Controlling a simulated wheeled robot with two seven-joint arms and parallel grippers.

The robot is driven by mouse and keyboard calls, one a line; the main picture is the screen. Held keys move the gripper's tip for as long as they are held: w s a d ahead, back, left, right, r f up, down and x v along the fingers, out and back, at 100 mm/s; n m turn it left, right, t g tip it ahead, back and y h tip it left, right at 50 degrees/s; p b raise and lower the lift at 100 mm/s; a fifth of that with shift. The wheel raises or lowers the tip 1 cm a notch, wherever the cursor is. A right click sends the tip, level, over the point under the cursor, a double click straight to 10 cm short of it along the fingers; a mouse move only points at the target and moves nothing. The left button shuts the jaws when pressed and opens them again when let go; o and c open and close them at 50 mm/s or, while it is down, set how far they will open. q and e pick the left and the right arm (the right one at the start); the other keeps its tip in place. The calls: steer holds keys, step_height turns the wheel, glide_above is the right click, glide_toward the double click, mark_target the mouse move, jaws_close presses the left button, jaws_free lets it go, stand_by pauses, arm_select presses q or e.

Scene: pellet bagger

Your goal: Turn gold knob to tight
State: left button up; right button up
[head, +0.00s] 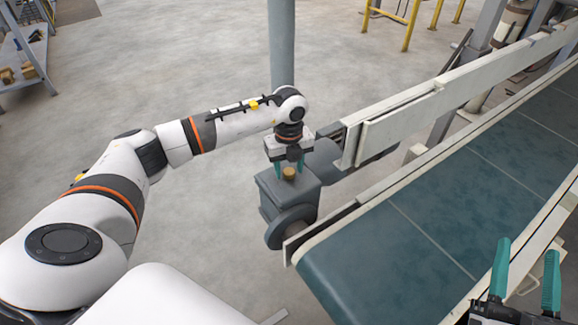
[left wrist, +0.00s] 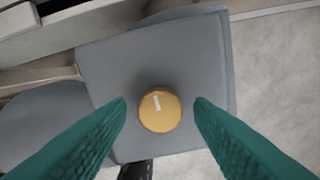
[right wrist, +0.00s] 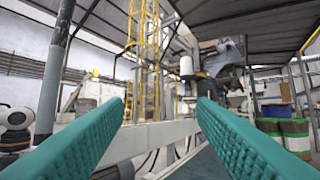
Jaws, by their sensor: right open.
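The gold knob (head: 289,173) sits on top of a grey box (head: 277,191) at the near end of the conveyor. My left gripper (head: 289,168) points down over the knob. Its teal fingers (left wrist: 160,102) are open, one on each side of the knob, with a visible gap on both sides. My right gripper (head: 526,270) is open and empty at the lower right, and its fingers (right wrist: 160,100) also show in the right wrist view.
A conveyor with a dark green belt (head: 400,250) and pale side rails (head: 440,110) runs from the box to the upper right. A grey post (head: 281,45) stands behind my left wrist. A shelf (head: 22,60) stands far left. Open floor lies left of the box.

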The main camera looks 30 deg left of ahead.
arm_select(q)
steer(key=c, duration=0.8)
